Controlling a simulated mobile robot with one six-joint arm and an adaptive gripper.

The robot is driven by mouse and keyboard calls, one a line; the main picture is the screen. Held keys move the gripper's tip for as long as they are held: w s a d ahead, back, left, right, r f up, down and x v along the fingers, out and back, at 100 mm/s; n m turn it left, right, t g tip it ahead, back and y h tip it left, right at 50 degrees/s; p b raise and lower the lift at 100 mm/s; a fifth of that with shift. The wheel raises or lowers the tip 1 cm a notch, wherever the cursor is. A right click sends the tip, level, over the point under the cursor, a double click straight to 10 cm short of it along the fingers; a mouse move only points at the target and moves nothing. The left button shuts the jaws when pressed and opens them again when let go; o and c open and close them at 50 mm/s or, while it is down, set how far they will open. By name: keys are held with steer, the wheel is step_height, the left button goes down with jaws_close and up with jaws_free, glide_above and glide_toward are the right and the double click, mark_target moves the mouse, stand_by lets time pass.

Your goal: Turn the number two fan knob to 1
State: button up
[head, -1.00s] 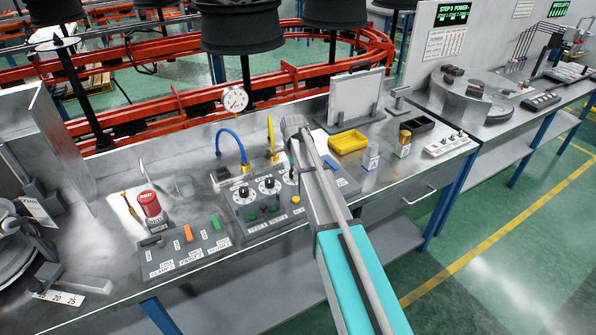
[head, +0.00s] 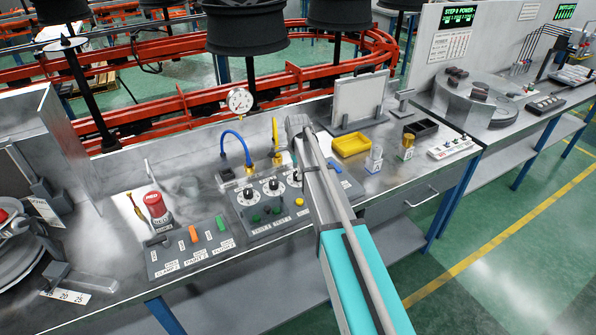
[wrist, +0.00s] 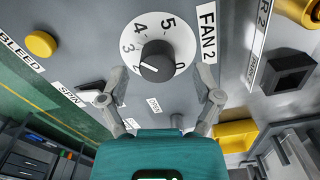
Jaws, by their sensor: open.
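The FAN 2 knob (wrist: 157,62) is a round black knob with a white pointer mark, on a white dial in the wrist view. The digits 5, 4, 3, 2 and 0 show around it. The pointer mark lies toward the lower left of the knob; the exact digit it meets is hard to tell. My gripper (wrist: 162,78) is open, with one finger on each side of the knob's dial. Nothing is held, and contact with the knob cannot be told. In the head view my arm covers the gripper and part of the control panel (head: 262,232).
A yellow button (wrist: 41,44) and a dark square block (wrist: 289,74) flank the dial. In the head view, blue (head: 237,142) and yellow (head: 275,138) hoses rise behind the panel. A yellow tray (head: 351,144) stands right of my arm. A red button (head: 154,204) stands left.

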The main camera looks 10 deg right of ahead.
step_height(320, 180, up, 13)
steer(key=m+p, duration=0.1)
steer(key=p, duration=1)
steer(key=shift+f+m+p, duration=0.2)
steer(key=shift+m+p, duration=0.1)
steer(key=shift+s+f, duration=0.1)
steer(key=shift+f, duration=0.1)
step_height(320, 180, down, 14)
steer(key=b, duration=1.4)
steer(key=shift+a+r, duration=0.1)
steer(key=shift+r, duration=0.1)
jaws_close()
